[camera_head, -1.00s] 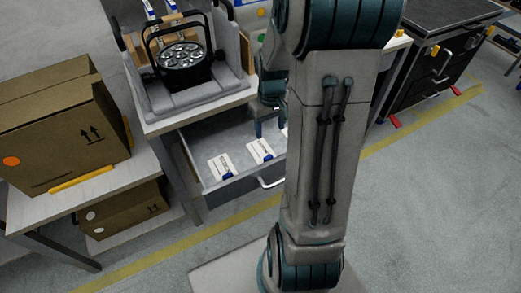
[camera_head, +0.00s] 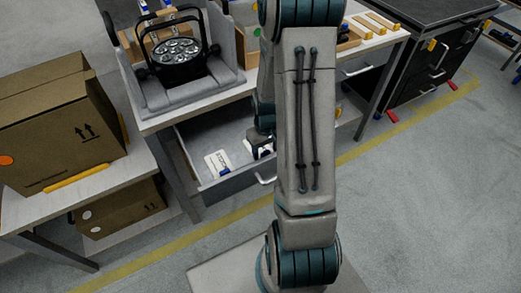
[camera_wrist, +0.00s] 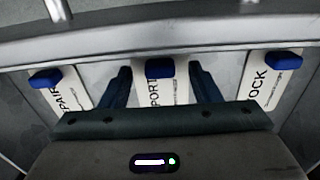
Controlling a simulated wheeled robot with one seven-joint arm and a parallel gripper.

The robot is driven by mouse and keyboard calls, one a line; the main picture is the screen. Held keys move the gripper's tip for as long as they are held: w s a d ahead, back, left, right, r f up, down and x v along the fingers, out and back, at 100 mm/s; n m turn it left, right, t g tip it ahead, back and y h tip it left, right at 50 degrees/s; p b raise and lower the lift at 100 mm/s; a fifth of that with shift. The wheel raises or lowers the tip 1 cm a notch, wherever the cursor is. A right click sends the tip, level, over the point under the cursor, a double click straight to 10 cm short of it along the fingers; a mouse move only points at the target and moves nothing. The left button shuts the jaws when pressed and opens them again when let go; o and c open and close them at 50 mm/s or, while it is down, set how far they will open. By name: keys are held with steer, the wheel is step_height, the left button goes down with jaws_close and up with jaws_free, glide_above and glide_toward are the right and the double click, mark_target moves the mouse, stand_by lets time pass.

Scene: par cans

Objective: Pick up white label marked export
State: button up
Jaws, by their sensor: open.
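The white label marked export (camera_wrist: 168,92) lies in the open drawer, in the middle of three labels in the wrist view. Only "PORT" of its text shows; my gripper hides the rest. It has a blue tab (camera_wrist: 160,68). My gripper (camera_wrist: 160,76) is open, with one blue finger on each side of this label. I cannot tell how far above the drawer floor the fingers are. In the head view my gripper (camera_head: 261,143) reaches down into the drawer, partly covered by my arm.
A label ending in "PAIR" (camera_wrist: 67,92) lies at left and one ending in "OCK" (camera_wrist: 272,83) at right. The drawer's front wall (camera_head: 240,182) is close by. A lamp (camera_head: 180,55) stands in a grey holder above; a cardboard box (camera_head: 60,120) is at left.

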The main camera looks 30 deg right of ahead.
steer(key=shift+f, duration=0.5)
steer(key=c, duration=1)
steer(key=shift+r, duration=0.1)
